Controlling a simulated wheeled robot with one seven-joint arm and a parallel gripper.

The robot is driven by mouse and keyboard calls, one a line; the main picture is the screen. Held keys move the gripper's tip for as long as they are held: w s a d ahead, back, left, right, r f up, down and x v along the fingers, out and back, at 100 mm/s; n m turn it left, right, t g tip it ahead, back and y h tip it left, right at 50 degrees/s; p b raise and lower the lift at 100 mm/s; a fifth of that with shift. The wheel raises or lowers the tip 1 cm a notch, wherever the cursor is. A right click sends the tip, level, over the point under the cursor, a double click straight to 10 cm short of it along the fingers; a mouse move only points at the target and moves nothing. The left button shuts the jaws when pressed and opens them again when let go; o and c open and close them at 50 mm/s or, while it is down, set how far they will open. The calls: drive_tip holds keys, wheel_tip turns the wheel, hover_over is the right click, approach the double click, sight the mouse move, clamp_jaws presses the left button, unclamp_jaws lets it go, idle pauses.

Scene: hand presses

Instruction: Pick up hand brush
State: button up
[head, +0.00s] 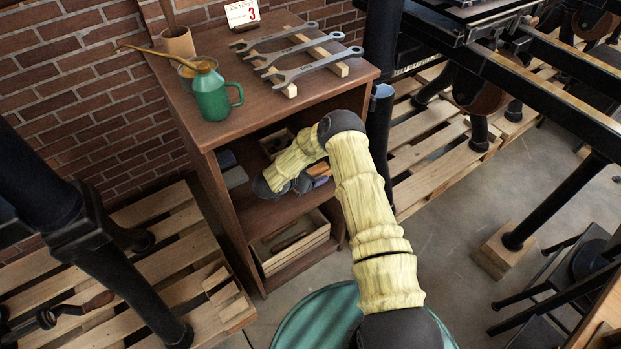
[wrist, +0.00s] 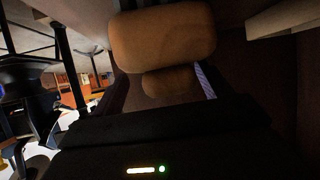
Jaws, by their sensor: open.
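A brown wooden piece that looks like the hand brush (head: 320,169) lies on the middle shelf of the wooden cabinet (head: 215,200), at the shelf's right side. My gripper (head: 302,184) is inside this shelf opening, right beside it, and partly hidden by my arm. In the wrist view, a rounded brown block (wrist: 162,38) fills the top middle, close to the camera, with a smaller brown part below it. I cannot tell which part of the brush these are. My gripper is open; its fingertips are not clear in the dark wrist view.
A wooden crate (head: 295,248) sits on the lower shelf. Blue-grey items lie at the middle shelf's left. Press legs and pallets flank the cabinet.

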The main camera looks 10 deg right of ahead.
sight(312, 171)
drive_tip(key=shift+d, duration=0.2)
drive_tip(key=shift+a, duration=0.1)
drive_tip(key=c, duration=1.1)
drive_tip(key=shift+c, duration=0.4)
drive_tip(key=shift+r, duration=0.55)
wheel_tip(312, 171, up, 3)
drive_tip(key=shift+w+f+p, duration=0.1)
drive_tip(key=shift+f+p, duration=0.05)
drive_tip(key=shift+p, duration=0.15)
drive_tip(key=s+d, duration=0.3)
drive_tip(key=s, duration=0.5)
drive_tip(key=s+d, duration=0.3)
drive_tip(key=s, duration=0.6)
drive_tip(key=shift+d+f, duration=0.2)
